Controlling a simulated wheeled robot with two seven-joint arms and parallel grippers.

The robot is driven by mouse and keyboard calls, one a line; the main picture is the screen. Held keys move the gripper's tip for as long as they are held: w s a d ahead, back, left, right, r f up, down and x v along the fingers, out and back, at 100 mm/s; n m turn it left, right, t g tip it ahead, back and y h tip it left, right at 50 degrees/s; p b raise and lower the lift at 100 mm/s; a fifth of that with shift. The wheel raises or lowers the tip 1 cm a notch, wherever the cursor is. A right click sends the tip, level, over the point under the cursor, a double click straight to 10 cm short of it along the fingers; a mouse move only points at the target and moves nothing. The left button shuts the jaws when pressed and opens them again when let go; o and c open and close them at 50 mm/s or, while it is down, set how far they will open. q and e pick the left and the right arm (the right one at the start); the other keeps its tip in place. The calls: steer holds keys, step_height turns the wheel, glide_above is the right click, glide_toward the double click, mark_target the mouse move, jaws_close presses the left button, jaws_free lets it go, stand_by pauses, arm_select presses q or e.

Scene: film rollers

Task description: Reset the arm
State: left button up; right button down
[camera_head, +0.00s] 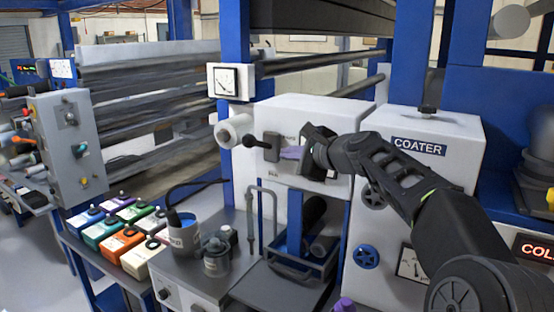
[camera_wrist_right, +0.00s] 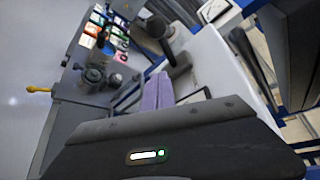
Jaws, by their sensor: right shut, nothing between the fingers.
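My right arm comes in from the lower right of the head view. Its gripper (camera_head: 290,153) is in front of the white machine box (camera_head: 318,112), with its purple fingers pointing left. The fingers show side by side in the right wrist view (camera_wrist_right: 157,92), shut and empty. A black lever (camera_head: 258,141) with a dark block at its base sits just left of the fingertips. It also shows past the fingertips in the wrist view (camera_wrist_right: 160,28). I cannot tell whether they touch. My left gripper does not show.
The white coater cabinet (camera_head: 463,134) with a blue handwheel (camera_head: 366,257) stands behind my right arm. Long rollers (camera_head: 145,85) fill the back left.

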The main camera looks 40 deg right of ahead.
steer(key=shift+s+r, duration=0.2)
steer(key=shift+s, duration=0.2)
stand_by(0.3)
